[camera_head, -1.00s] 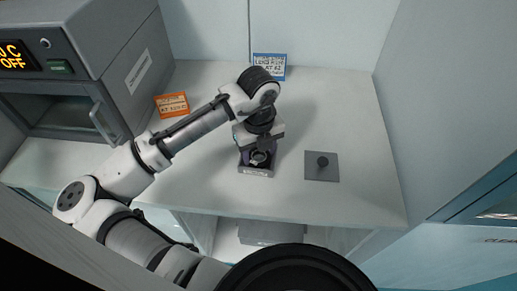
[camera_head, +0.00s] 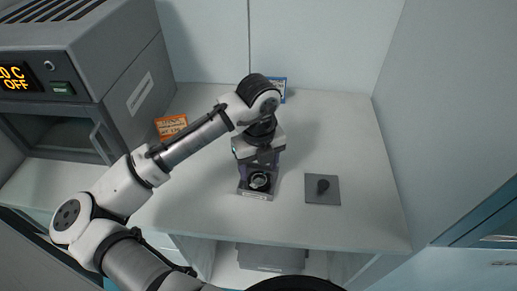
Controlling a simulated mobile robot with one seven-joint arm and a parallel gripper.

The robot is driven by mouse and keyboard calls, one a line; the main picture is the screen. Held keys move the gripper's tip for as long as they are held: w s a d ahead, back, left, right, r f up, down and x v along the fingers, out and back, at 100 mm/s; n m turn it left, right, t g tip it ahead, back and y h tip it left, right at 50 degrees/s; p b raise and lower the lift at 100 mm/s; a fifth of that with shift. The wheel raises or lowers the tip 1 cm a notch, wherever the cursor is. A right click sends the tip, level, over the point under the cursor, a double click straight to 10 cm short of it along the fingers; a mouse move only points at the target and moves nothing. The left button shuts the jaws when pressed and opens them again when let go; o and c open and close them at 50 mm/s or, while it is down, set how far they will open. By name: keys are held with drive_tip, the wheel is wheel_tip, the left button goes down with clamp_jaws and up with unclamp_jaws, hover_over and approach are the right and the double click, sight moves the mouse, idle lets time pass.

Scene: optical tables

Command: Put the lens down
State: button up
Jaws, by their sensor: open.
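The lens (camera_head: 260,180) is a small dark-rimmed ring with a pale middle. It rests in or on a grey square holder (camera_head: 256,196) with a label along its front, on the white table. My gripper (camera_head: 260,160) points down just above and behind the lens, its jaws apart. The fingertips are small and partly hidden, so I cannot tell whether they touch the ring.
A grey oven (camera_head: 85,80) with an open-looking front stands at the left. An orange sign (camera_head: 171,126) and a blue sign (camera_head: 279,86) stand behind. The right part of the white table (camera_head: 360,140) is clear.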

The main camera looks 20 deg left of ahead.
sight(258, 178)
wheel_tip(258, 178, up, 9)
drive_tip(key=b, duration=0.1)
drive_tip(key=shift+f, duration=0.2)
idle(0.4)
